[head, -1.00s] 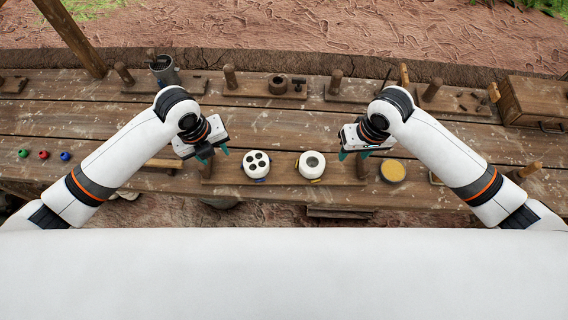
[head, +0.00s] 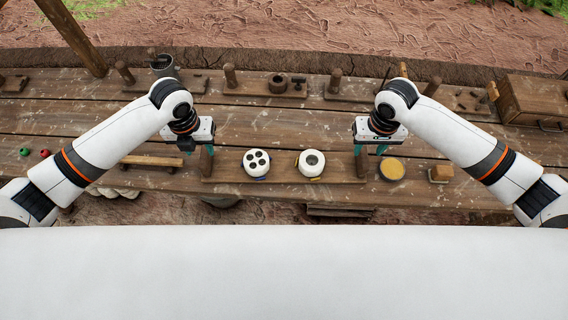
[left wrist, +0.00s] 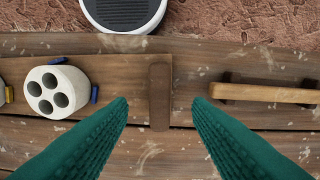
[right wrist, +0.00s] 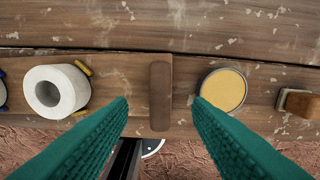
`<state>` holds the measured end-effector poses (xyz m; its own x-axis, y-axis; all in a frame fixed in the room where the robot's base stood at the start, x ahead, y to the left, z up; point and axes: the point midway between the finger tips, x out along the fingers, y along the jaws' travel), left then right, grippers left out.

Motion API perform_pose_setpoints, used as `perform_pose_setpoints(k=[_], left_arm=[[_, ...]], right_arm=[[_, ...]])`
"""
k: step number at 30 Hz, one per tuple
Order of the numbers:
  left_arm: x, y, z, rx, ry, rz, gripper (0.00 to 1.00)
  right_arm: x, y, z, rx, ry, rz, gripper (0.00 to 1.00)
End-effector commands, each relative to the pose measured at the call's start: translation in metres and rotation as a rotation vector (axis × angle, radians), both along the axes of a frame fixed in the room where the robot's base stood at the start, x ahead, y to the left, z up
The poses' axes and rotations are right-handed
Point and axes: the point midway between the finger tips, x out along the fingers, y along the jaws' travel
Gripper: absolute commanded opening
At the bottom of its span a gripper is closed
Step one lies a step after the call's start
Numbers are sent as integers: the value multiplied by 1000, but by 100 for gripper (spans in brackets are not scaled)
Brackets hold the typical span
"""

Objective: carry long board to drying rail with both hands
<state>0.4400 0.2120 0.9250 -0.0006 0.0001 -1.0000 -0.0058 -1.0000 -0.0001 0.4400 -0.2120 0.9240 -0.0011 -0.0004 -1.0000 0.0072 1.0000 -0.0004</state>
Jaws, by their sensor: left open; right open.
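The long board (head: 285,168) lies on the near part of the bench, with an upright peg-like handle at each end. It bears a white pot with several dark holes (head: 256,162) and a white ring-shaped pot (head: 311,163). My left gripper (head: 196,151) is open by the left handle (head: 207,160); the left wrist view shows this handle (left wrist: 160,95) between and just beyond the fingertips. My right gripper (head: 370,151) is open by the right handle (right wrist: 160,95), which likewise shows between its fingertips. Neither touches visibly. I cannot tell which piece is the drying rail.
A wooden bar on supports (head: 152,161) is left of the board. A bowl of yellow material (head: 391,169) and a small wooden block (head: 440,174) are to its right. Several pegged stands and a metal bucket (head: 162,66) line the back; the middle bench is clear.

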Motion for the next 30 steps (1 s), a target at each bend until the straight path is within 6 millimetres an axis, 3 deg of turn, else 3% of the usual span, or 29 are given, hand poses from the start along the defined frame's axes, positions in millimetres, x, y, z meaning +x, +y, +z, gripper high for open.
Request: perform_pose_setpoints(k=[6, 12, 26, 30], left_arm=[[-1, -1, -43, 0, 3, 1, 45], [0, -1, -68, -1, 1, 0, 45], [0, 0, -78, 0, -2, -1, 45], [0, 0, -78, 0, -2, -1, 23]], right_arm=[[0, 0, -43, 0, 2, -1, 45], [0, 0, -68, 1, 0, 1, 45], [0, 0, -78, 1, -1, 2, 45], [0, 0, -78, 1, -1, 1, 23]])
